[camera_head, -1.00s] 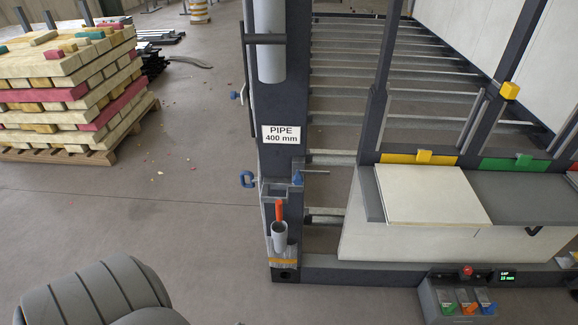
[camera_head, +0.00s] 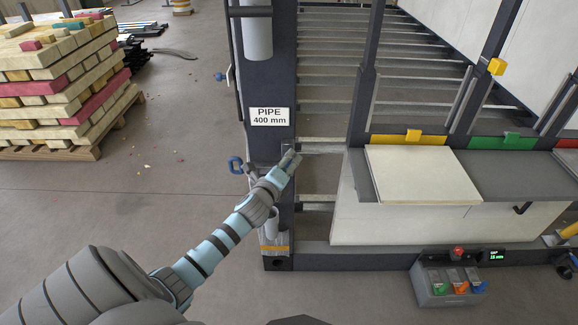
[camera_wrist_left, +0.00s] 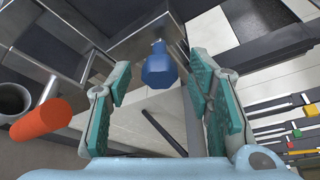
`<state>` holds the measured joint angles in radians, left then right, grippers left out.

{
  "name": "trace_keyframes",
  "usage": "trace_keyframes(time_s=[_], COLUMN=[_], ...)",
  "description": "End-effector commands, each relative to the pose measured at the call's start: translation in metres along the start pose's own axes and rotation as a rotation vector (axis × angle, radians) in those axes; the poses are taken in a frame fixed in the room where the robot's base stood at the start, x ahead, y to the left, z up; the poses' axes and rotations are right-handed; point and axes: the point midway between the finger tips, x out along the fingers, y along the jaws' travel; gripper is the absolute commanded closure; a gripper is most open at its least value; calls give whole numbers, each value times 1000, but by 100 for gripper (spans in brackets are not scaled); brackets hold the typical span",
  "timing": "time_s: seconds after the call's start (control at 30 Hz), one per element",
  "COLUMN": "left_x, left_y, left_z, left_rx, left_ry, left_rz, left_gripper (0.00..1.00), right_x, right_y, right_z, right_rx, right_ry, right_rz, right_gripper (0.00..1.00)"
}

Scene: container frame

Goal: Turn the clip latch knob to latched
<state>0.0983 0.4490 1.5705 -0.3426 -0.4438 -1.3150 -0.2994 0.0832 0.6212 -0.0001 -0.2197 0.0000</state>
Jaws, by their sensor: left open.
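A blue knob (camera_wrist_left: 158,70) shows in the left wrist view, on the dark frame just ahead of my left gripper. I take it for the clip latch knob. It lies between the lines of the two teal-padded fingers, apart from both. My left gripper (camera_wrist_left: 162,100) is open with nothing between its pads. In the head view my left gripper (camera_head: 289,161) is at the lower part of the dark post (camera_head: 263,90), below the PIPE 400 mm label (camera_head: 269,116). There it hides the knob. My right gripper is in neither view.
An orange-red handle (camera_wrist_left: 40,119) stands close to the left finger in the wrist view, by a round grey cup (camera_wrist_left: 12,98). A white panel (camera_head: 420,175) lies to the right.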

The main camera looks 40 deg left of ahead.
Motion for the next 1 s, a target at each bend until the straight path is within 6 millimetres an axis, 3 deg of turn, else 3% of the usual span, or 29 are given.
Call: trace_keyframes(time_s=[0.13, 0.4, 0.47, 0.7, 1.0], left_x=[16, 19, 19, 19, 19], left_y=[1, 0, 0, 0, -1], left_z=[0, 0, 0, 0, -2], left_rx=[-1, -1, -1, -2, 0], left_ry=[0, 1, 1, 1, 2], left_rz=[0, 1, 0, 0, 1], left_gripper=[53, 53, 59, 98, 100], right_x=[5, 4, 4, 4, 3], right_y=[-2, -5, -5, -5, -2], right_z=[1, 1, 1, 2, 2], right_rx=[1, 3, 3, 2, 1], right_ry=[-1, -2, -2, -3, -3], right_rz=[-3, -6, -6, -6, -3], right_gripper=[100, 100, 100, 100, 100])
